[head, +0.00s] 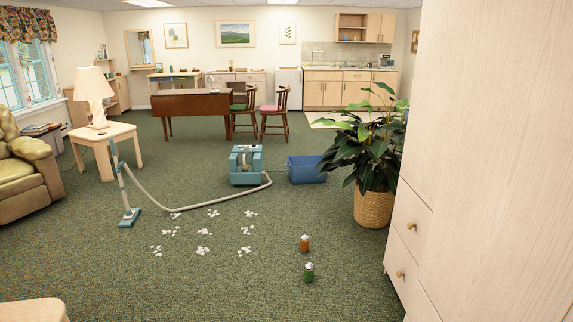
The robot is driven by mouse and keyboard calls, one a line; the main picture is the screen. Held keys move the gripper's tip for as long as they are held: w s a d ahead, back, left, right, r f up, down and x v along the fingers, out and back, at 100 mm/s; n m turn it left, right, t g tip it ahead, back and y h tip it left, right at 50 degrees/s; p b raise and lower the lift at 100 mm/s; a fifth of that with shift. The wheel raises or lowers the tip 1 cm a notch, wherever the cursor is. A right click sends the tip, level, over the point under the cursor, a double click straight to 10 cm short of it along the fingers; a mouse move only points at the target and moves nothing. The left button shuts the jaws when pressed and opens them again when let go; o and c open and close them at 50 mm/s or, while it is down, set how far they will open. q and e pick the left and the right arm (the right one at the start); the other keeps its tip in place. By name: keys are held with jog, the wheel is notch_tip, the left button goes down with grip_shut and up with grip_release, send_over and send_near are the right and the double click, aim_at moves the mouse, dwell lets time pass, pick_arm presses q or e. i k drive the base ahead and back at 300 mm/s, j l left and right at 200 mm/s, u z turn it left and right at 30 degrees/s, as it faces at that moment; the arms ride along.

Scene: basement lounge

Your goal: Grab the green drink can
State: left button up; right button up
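The green drink can (308,272) stands upright on the green carpet, right of the middle in the lower part of the head view. An orange-brown can (304,243) stands upright just behind it, with a small gap between them. Neither of my grippers shows in the head view, and nothing is touching the green can.
A tall pale cabinet (486,150) with drawers fills the right side. A potted plant (373,205) stands behind and right of the cans. White scraps (204,233), a vacuum cleaner (246,165) and a blue bin (306,170) lie beyond. Carpet before the cans is clear.

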aim_at(309, 267)
jog(key=i+u, duration=0.1)
jog(key=i, duration=1.35)
jog(key=i+j+z, duration=0.15)
jog(key=i+z, duration=0.2)
jog(key=i, duration=0.3)
jog(key=i+j+z, duration=0.4)
jog(key=i, duration=0.2)
jog(key=i+j+z, duration=0.35)
jog(key=i+j, duration=0.1)
jog(key=i, duration=0.1)
